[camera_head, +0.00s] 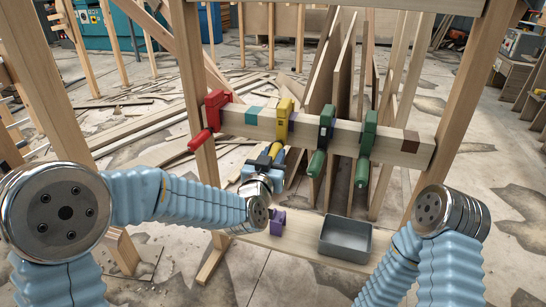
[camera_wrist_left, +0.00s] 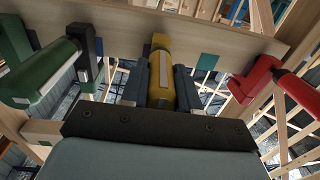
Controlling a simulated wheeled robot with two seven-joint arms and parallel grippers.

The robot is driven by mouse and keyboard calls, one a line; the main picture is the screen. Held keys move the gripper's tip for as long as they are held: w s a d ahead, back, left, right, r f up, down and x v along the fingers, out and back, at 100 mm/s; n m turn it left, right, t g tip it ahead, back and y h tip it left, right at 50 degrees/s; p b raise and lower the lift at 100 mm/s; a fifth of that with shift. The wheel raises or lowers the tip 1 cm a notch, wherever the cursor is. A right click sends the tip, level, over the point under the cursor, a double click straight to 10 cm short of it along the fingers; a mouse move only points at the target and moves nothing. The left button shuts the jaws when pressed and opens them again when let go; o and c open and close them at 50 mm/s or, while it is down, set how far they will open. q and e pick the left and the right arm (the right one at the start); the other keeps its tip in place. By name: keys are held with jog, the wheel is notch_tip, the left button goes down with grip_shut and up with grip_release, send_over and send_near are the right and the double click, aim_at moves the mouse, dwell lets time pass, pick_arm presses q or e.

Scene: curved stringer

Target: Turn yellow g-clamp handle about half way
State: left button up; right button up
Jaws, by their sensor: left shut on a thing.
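The yellow g-clamp (camera_head: 284,118) hangs on the horizontal wooden beam, between the red clamp and the green clamps. In the left wrist view its yellow handle (camera_wrist_left: 161,70) points towards the camera. My left gripper (camera_head: 269,158) is below the beam at this handle, with one dark finger on each side, shut on it. The left wrist view shows the same gripper (camera_wrist_left: 160,84) close up, its palm hiding the near end of the handle. My right arm is at the right, but its gripper is not in view.
A red clamp (camera_head: 215,103) is left on the beam (camera_head: 340,134); two green clamps (camera_head: 326,132) (camera_head: 367,135) are to the right. Below, a purple clamp (camera_head: 278,222) and grey bin (camera_head: 345,238) rest on a wooden shelf. Wooden posts stand either side.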

pick_arm(q)
jog(key=shift+m, duration=0.3)
grip_shut()
jog(key=shift+d+m+b, duration=0.1)
jog(key=shift+m+b, duration=0.45)
jog(key=shift+m, duration=0.65)
jog(key=m, duration=0.4)
jog(key=shift+m, duration=0.3)
jog(key=m, duration=0.5)
jog(key=shift+m, duration=0.3)
jog(key=shift+m+p, duration=0.75)
jog(key=shift+m, duration=1.45)
jog(key=o, duration=1)
grip_release()
jog(key=shift+o, duration=0.2)
